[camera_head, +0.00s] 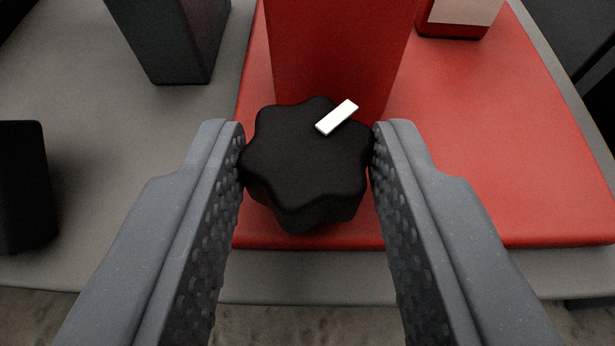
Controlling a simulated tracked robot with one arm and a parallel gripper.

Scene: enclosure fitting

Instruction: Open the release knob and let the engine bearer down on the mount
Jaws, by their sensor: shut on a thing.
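The release knob (305,165) is a black, lobed knob with a white marker bar on its top, near the bar's upper right lobe. The bar slants up to the right. My gripper (307,150) has one finger on each side of the knob, and it is shut on it. The knob stands in front of a red upright block (338,50) on a red plate (490,150). I cannot tell which part is the engine bearer or the mount.
A grey surface (90,90) lies around the red plate. A dark block (172,40) stands at the upper left and a black block (24,185) at the left edge. A red part with a pale top (460,12) is at the upper right.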

